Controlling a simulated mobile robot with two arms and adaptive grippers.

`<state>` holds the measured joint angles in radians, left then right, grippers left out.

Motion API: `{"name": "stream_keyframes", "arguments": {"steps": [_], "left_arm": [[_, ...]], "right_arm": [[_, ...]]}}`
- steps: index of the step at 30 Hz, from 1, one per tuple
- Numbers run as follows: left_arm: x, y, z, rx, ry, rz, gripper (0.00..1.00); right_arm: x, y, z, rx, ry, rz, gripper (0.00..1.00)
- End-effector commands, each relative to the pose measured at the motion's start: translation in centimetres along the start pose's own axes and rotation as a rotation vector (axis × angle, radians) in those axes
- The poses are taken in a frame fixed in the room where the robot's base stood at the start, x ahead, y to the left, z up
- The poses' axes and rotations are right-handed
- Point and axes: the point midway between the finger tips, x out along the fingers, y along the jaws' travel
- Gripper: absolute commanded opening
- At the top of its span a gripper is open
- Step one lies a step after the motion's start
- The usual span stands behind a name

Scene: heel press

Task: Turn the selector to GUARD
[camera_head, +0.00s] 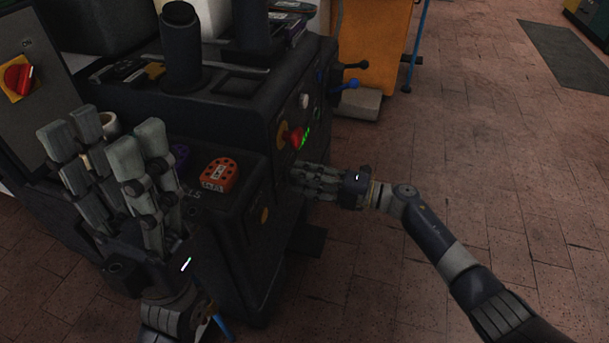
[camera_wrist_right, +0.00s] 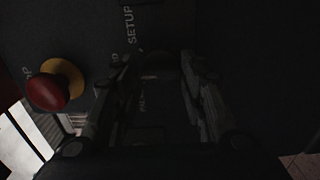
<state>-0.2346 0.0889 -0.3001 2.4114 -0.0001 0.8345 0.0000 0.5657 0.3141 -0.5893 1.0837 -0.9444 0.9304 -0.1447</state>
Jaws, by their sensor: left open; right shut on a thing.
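My right gripper (camera_head: 298,178) meets the right side face of the dark machine, below a red mushroom button (camera_head: 297,138). In the right wrist view its fingers (camera_wrist_right: 157,66) are shut on the selector (camera_wrist_right: 152,80), which is dark and mostly hidden between them. The label SETUP shows on the panel just above the fingers. Another label between the fingers is too dark to read, and I cannot tell where the selector points. The red button (camera_wrist_right: 47,92) on its yellow ring is to the left there. My left gripper (camera_head: 100,145) is open and empty, in front of the machine.
An orange block with holes (camera_head: 220,174) sits on the machine's lower ledge. A red switch on a yellow plate (camera_head: 18,78) is at the far left. Blue and black levers (camera_head: 346,85) stick out beyond the red button. The brick floor (camera_head: 470,150) to the right is free.

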Motion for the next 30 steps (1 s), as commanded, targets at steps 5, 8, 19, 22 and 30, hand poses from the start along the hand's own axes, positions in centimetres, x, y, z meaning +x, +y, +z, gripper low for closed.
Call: {"name": "stream_keyframes", "arguments": {"steps": [5, 8, 19, 22, 30], "left_arm": [[0.0, 0.0, 0.0, 0.000, -0.002, -0.001, 0.47], [-0.1, 0.0, 0.0, 0.000, -0.002, -0.001, 0.47], [0.0, 0.0, 0.0, -0.001, -0.002, -0.001, 0.47], [0.0, 0.0, 0.0, -0.001, -0.002, -0.001, 0.47], [-0.1, 0.0, 0.1, 0.000, -0.005, -0.001, 0.47]], "right_arm": [[0.0, -0.1, 0.0, 0.009, 0.000, -0.001, 0.14], [0.0, -0.1, 0.0, 0.009, 0.000, 0.000, 0.14], [0.0, -0.1, 0.0, 0.008, 0.000, 0.000, 0.58], [0.0, 0.0, 0.0, 0.008, 0.000, 0.000, 0.58], [-1.4, -0.1, 0.0, 0.009, -0.002, -0.001, 0.58]]}}
